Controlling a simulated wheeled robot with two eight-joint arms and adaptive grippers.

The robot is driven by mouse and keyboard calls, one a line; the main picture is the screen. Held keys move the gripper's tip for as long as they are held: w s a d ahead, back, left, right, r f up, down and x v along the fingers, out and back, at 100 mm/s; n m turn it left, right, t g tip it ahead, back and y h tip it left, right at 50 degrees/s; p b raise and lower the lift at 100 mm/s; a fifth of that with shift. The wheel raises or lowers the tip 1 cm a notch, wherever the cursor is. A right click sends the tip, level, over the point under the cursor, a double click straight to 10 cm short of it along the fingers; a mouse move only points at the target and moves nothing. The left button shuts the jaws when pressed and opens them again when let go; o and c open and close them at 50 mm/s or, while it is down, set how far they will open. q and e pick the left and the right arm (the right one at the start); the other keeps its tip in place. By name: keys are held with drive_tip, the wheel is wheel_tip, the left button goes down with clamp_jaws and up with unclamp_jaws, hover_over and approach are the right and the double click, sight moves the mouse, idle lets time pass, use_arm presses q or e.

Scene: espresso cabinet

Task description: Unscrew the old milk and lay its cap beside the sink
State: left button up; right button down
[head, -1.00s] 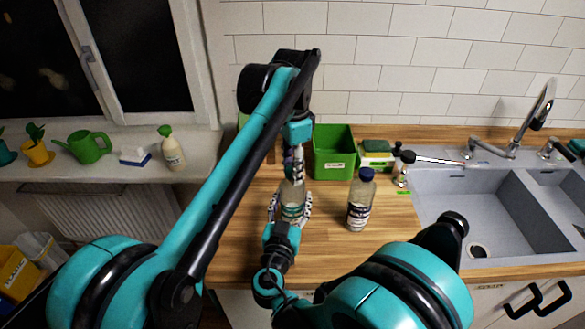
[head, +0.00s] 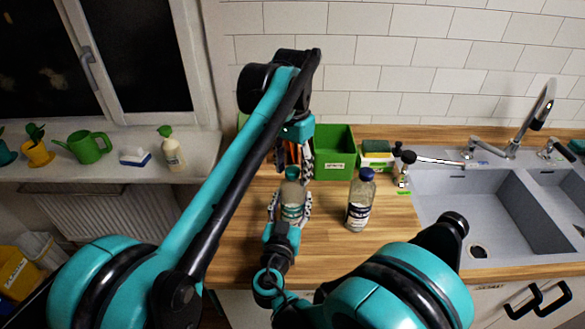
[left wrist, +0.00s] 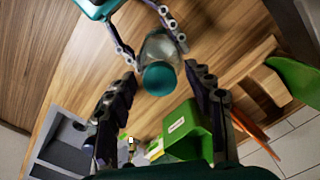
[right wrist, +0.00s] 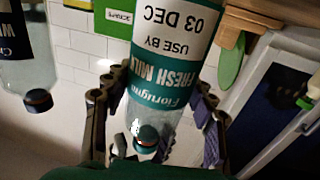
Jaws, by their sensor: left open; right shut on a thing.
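A clear milk bottle (head: 291,201) with a teal cap (head: 292,173) stands upright near the counter's front. Its label in the right wrist view (right wrist: 177,50) reads "fresh milk" and "use by 03 DEC". My right gripper (head: 290,209) is shut around the bottle's body. The cap is on the bottle; whether it is loose I cannot tell. My left gripper (head: 294,152) is open and empty, just behind and above the cap. In the left wrist view the cap (left wrist: 160,78) shows between its spread fingers (left wrist: 160,95). The sink (head: 455,205) is at the right.
A second bottle with a dark blue cap (head: 358,202) stands right of the held one. Behind are a green bin (head: 334,165) and a sponge holder (head: 376,151). Bare counter lies between the second bottle and the sink.

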use_arm(q)
drive_tip(key=shift+r, duration=2.25)
use_arm(e)
drive_tip(key=shift+c, duration=2.3)
unclamp_jaws()
